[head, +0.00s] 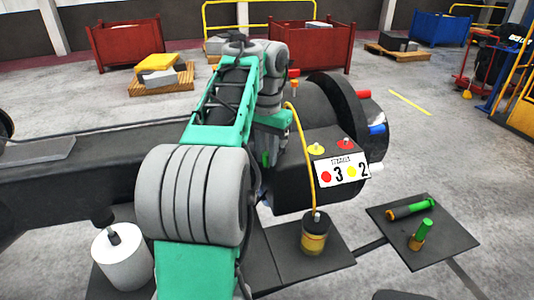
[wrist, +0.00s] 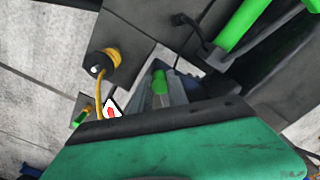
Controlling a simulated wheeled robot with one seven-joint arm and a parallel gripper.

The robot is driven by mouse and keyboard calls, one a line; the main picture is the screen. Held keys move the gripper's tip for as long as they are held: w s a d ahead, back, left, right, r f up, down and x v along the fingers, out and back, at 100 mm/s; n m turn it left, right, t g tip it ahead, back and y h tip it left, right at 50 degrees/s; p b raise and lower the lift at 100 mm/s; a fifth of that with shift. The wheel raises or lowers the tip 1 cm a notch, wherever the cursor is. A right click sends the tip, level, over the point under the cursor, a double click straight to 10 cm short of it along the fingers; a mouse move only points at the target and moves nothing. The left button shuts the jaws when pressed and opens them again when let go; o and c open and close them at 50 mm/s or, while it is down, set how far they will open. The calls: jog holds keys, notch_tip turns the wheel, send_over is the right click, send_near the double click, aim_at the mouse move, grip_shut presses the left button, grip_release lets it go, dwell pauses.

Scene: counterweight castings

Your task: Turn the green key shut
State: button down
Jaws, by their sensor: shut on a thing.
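The green key (wrist: 159,82) shows in the wrist view between the grey fingers of my gripper (wrist: 165,92), which is shut on it. In the head view my gripper (head: 267,150) is at the near side of the dark machine (head: 310,150), mostly behind my arm. A small piece of green (head: 265,158) shows there below the wrist. The key's foot and its turn angle are hidden by the fingers and my arm.
A yellow cable runs down to a brass cylinder (head: 314,240) on a dark plate. Two green-ended cylinders (head: 422,235) are on another plate at right. A white cylinder (head: 122,258) stands at left.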

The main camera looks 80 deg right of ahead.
jog(key=shift+s, duration=0.1)
dwell(0.3)
jog(key=s+d+n, duration=0.1)
jog(key=s+n, duration=0.6)
jog(key=n, duration=0.2)
jog(key=shift+p, duration=0.3)
dwell(0.3)
jog(key=c, duration=1.3)
grip_release()
jog(key=shift+o, duration=0.2)
notch_tip(320, 180, up, 8)
jog(key=shift+p, duration=0.4)
